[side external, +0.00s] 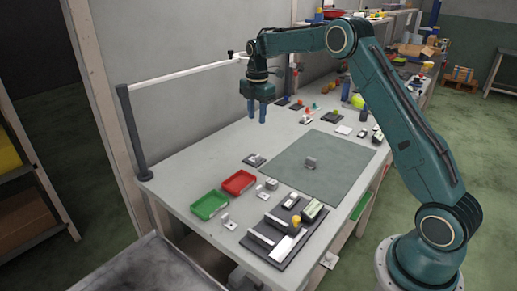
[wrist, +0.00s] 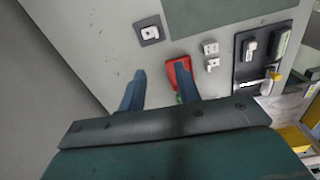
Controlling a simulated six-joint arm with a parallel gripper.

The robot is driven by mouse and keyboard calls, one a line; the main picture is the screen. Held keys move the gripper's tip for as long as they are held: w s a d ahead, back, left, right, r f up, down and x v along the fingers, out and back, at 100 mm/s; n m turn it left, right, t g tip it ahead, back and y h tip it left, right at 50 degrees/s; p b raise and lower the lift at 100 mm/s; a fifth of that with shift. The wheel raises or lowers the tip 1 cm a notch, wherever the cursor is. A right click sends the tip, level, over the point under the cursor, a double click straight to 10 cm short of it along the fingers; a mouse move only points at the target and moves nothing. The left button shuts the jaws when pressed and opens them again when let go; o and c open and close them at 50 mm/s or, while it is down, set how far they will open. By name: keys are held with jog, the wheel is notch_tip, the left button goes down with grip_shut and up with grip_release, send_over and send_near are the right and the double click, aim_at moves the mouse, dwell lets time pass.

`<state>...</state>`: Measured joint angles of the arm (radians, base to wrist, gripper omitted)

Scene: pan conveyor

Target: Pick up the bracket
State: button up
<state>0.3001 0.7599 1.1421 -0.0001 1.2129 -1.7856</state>
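A small grey L-shaped bracket (side external: 229,221) stands on the table beside the green tray in the side view. Two small light grey pieces, an upper one (wrist: 210,47) and a lower one (wrist: 213,63), show beside the red tray in the wrist view. My gripper (side external: 257,114) hangs above the back part of the table, pointing down, away from these pieces. In the wrist view its two blue fingers (wrist: 160,84) are apart with nothing held between them.
A red tray (side external: 238,183) and green tray (side external: 210,205) lie near the table's left edge. A dark fixture board (side external: 259,249) with blocks and a yellow knob is at the front. The grey-green mat (side external: 340,165) is mostly bare. A post with a white rail (side external: 180,77) runs along the back.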

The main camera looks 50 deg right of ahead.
jog(key=f, duration=0.1)
jog(key=d+f, duration=0.1)
jog(key=w+n, duration=0.1)
jog(key=shift+d+f, duration=0.25)
jog(key=shift+f, duration=0.15)
jog(key=shift+f, duration=0.1)
send_over(258, 156)
jog(key=shift+w+f, duration=0.2)
jog(key=shift+f, duration=4)
jog(key=shift+d+f, duration=0.1)
jog(key=shift+f, duration=2.5)
grip_shut()
